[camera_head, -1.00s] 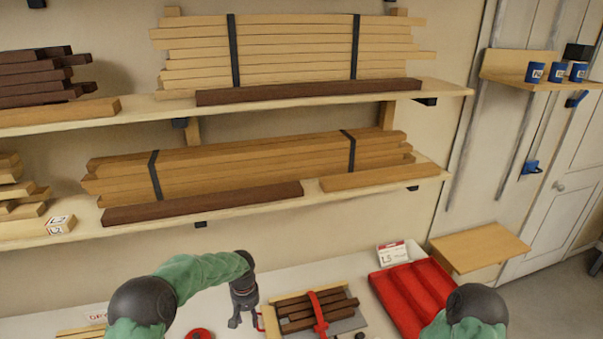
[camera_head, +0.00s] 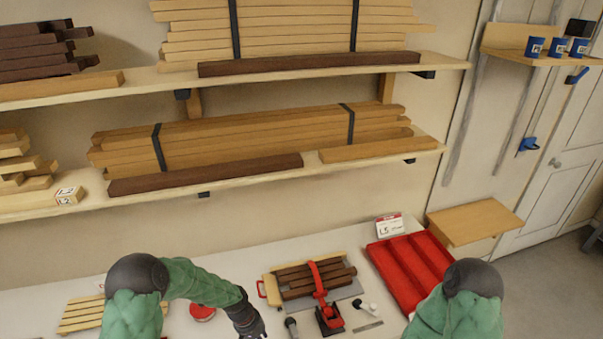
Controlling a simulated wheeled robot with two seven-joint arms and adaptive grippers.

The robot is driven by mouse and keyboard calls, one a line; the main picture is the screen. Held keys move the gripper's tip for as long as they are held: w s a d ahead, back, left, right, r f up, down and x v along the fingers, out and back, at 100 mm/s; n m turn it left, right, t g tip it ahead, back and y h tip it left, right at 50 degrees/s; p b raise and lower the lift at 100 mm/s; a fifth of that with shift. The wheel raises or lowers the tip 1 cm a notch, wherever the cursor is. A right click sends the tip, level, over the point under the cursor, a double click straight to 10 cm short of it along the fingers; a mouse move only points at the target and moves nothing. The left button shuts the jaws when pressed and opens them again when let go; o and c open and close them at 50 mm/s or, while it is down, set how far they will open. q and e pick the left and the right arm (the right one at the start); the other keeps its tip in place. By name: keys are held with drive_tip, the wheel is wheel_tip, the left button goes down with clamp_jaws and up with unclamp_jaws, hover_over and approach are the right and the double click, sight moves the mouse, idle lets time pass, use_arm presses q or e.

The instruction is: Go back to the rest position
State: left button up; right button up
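My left arm comes in from the lower left, and its gripper (camera_head: 250,328) is at the bottom edge, left of the clamped wood strips. Its fingers are mostly cut off by the frame, so I cannot see whether it is open. My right arm shows only as a green sleeve and dark joint at the lower right; its gripper is out of the picture. On the white bench (camera_head: 225,258), dark wood strips (camera_head: 300,280) lie on a light board under a red clamp (camera_head: 318,285).
A red divided tray (camera_head: 408,262) stands right of the strips, with a label card (camera_head: 389,226) behind it. A red round object (camera_head: 202,313) and a slatted light wood piece (camera_head: 82,314) lie at left. Shelves with bundled planks (camera_head: 250,140) hang above the bench.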

use_arm(q)
drive_tip(key=s+d+f+n+h, duration=0.1)
drive_tip(key=s+f, duration=0.2)
drive_tip(key=s, duration=0.9)
drive_tip(key=s+d+f, duration=0.1)
drive_tip(key=s+f, duration=0.2)
drive_tip(key=s, duration=0.8)
wheel_tip(320, 180, down, 24)
drive_tip(key=w+d+m+b, duration=0.1)
drive_tip(key=w+b, duration=0.1)
drive_tip(key=b, duration=2.3)
drive_tip(key=shift+r+t+b, duration=0.15)
drive_tip(key=shift+t+b, duration=0.15)
drive_tip(key=shift+t, duration=0.1)
drive_tip(key=shift+d, duration=0.15)
